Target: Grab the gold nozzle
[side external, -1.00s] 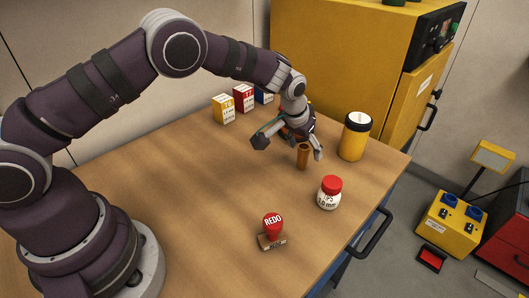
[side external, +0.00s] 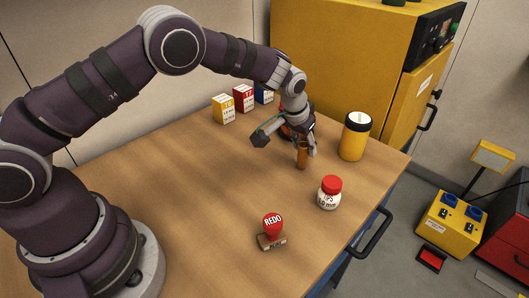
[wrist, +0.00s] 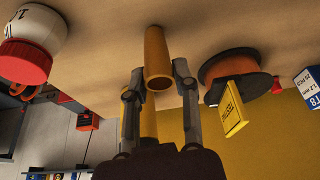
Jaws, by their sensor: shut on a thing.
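The gold nozzle (side external: 301,158) is an upright tapered tube on the wooden table, right of the middle of the side view. It also shows in the wrist view (wrist: 157,58), between my two fingers. My gripper (side external: 305,150) reaches down around it from above, with one finger on each side. In the wrist view my gripper (wrist: 160,73) is shut on the nozzle's body. The nozzle looks to be at table level; I cannot tell any gap under it. In the side view the fingers partly hide its upper part.
A yellow canister (side external: 354,140) stands right of my gripper, and a white jar with red lid (side external: 329,193) in front. A REDO stamp (side external: 272,230) is nearer. Labelled boxes (side external: 223,109) stand behind. A spool (wrist: 237,73) is close by. The table's left middle is clear.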

